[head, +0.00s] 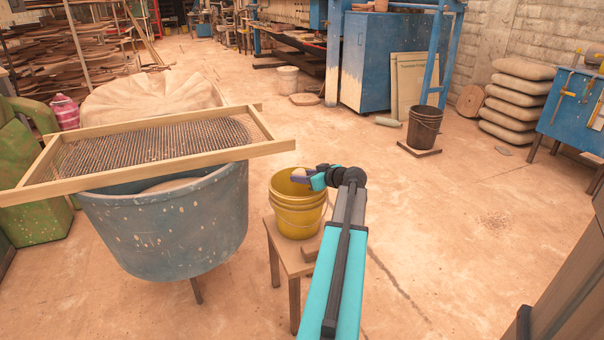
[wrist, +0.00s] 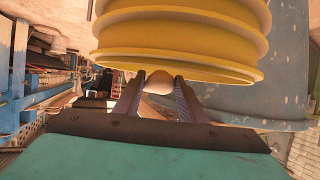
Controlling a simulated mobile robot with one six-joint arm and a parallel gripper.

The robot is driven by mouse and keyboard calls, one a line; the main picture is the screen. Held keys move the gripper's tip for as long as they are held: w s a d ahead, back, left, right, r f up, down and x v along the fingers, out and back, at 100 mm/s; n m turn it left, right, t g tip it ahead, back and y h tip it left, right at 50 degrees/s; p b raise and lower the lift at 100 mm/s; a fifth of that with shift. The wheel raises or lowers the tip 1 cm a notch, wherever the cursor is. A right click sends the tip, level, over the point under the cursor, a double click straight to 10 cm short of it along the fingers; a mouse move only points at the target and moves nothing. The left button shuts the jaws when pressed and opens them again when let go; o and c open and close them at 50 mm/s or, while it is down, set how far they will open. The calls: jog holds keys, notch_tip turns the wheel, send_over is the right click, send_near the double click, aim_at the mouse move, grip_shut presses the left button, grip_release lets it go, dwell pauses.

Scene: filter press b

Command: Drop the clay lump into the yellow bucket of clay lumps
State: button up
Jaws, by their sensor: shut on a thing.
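The yellow bucket (head: 296,222) stands upright on a small wooden stool. My gripper (head: 302,176) is at the bucket's open top, over its right part in the head view. It is shut on the clay lump (head: 299,174), a small pale beige piece. In the wrist view the lump (wrist: 160,80) sits between the two fingertips (wrist: 160,84), and the ribbed side of the bucket (wrist: 180,40) fills the top of the picture. The lump overlaps the bucket's edge there. I cannot make out any lumps inside the bucket.
The wooden stool (head: 292,258) holds the bucket. A large blue tub (head: 180,225) with a wood-framed sieve (head: 150,150) across it stands close on the left. A dark bucket (head: 424,128) stands farther back on the right. The floor right of my arm is mostly clear.

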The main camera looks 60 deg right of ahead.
jog(key=shift+f, duration=0.15)
jog(key=o, duration=1.3)
jog(key=shift+c, duration=0.2)
jog(key=shift+s, duration=0.1)
jog(key=p+v, duration=0.1)
jog(key=v, duration=1.2)
jog(key=shift+s+r+p, duration=0.2)
jog(key=shift+r+p, duration=0.05)
jog(key=shift+p, duration=0.05)
jog(key=shift+a, duration=0.1)
